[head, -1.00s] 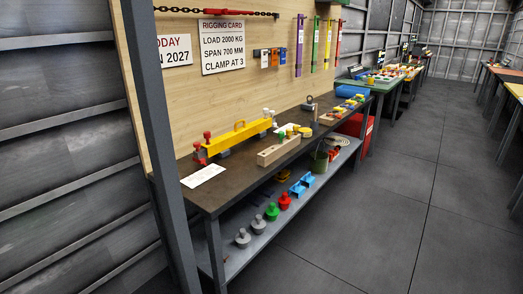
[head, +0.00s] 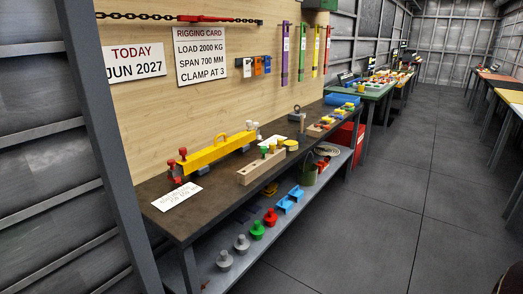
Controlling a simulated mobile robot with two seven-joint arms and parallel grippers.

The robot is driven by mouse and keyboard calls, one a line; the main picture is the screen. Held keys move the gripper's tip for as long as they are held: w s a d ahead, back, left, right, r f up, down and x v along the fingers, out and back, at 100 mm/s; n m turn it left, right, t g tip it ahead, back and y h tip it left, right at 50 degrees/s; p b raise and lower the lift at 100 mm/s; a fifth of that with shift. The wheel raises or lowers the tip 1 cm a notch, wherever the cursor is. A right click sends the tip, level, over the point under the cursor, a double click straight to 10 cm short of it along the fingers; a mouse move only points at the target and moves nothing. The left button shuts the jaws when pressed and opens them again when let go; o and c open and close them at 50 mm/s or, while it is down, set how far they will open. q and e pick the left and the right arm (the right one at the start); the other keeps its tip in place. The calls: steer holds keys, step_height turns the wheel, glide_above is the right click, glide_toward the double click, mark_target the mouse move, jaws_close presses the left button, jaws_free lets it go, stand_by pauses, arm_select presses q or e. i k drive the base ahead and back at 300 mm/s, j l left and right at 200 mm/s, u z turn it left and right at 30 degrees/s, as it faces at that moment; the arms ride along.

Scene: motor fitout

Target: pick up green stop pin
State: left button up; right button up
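A small green piece (head: 264,150), which looks like the green stop pin, stands at the wooden block (head: 256,170) on the dark workbench (head: 215,190). It is too small to tell whether it sits in the block or behind it. A larger green knobbed piece (head: 257,230) stands on the lower shelf, between a red one (head: 270,217) and grey ones (head: 242,243). Neither of my grippers is in view.
A yellow beam (head: 215,153) with red-topped clamps lies along the back of the bench. A white card (head: 177,197) lies at the near end. A grey post (head: 105,150) rises at the left. The floor (head: 375,220) right of the bench is clear.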

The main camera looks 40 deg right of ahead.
mark_target(264, 149)
steer(key=i+l+u, duration=0.2)
steer(key=l+u, duration=0.2)
steer(key=l, duration=1.3)
steer(key=l+u, duration=0.35)
steer(key=l, duration=1.35)
